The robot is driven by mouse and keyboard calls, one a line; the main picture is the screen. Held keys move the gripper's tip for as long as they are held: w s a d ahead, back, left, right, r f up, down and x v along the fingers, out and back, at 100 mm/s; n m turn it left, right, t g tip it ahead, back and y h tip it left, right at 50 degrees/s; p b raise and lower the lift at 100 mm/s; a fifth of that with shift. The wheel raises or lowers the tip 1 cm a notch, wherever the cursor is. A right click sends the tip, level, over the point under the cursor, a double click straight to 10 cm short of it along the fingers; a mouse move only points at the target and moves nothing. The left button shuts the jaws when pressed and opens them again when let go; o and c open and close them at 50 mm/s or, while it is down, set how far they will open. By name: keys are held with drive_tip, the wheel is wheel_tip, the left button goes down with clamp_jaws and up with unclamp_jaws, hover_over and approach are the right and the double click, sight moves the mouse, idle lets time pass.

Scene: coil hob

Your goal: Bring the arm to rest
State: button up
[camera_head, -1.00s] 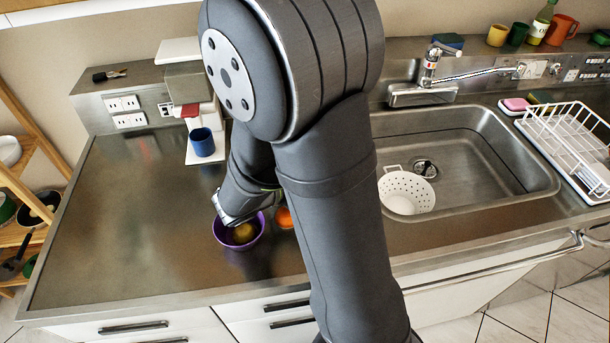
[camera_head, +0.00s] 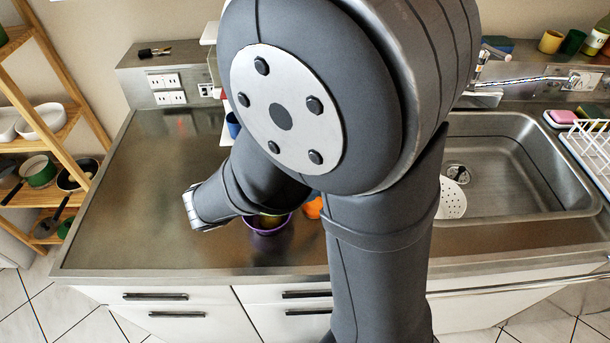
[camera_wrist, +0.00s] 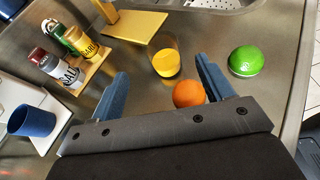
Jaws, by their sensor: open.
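My gripper (camera_wrist: 161,66) shows in the wrist view with two blue fingers spread apart and nothing held between them. An orange (camera_wrist: 189,94) appears near the inner side of the right finger, on the counter beyond. In the head view my arm fills the middle of the picture, bent over the counter, with its wrist left of the purple bowl (camera_head: 268,230). The fingers are hidden in that view. The orange also shows in the head view (camera_head: 313,208), just right of the bowl and partly behind my arm.
The sink (camera_head: 530,175) lies right, wooden shelves (camera_head: 45,130) left. The counter's left part (camera_head: 140,200) is clear.

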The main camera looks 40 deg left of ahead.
drive_tip(key=x, duration=1.2)
drive_tip(key=shift+f, duration=0.2)
drive_tip(key=shift+r, duration=0.2)
